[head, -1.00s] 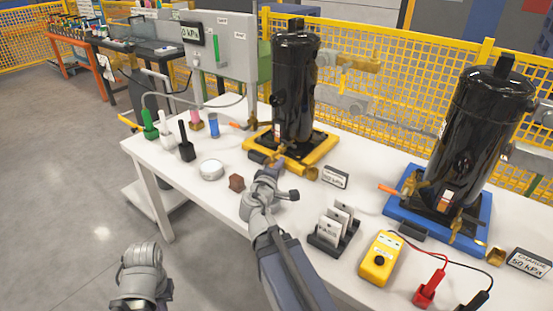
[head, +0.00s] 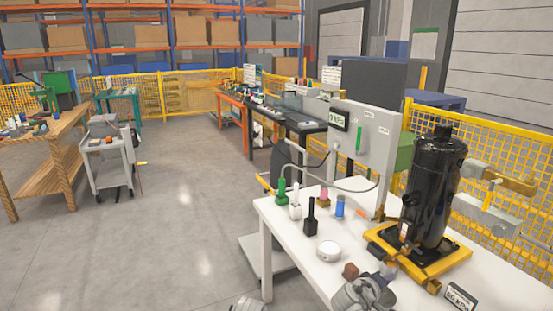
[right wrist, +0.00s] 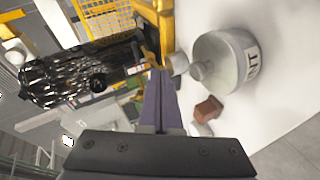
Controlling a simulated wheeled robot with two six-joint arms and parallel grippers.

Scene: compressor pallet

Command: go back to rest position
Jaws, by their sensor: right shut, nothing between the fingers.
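My right gripper (head: 366,290) is low in the head view, over the front edge of the white table (head: 290,236), near a small brown block (head: 350,271). In the right wrist view its dark fingers (right wrist: 160,85) are together and hold nothing. The brown block (right wrist: 208,108) and a round white tin (right wrist: 225,60) lie to the right of the fingers there. Of my left arm only a grey sliver shows at the bottom edge of the head view; its fingers are out of the picture.
A black compressor (head: 432,195) on a yellow base (head: 383,245) stands behind my right gripper. Bottles, including a green one (head: 282,192), and the white tin (head: 328,251) stand on the table. A grey panel (head: 365,140) rises behind. Open floor (head: 170,230) lies left.

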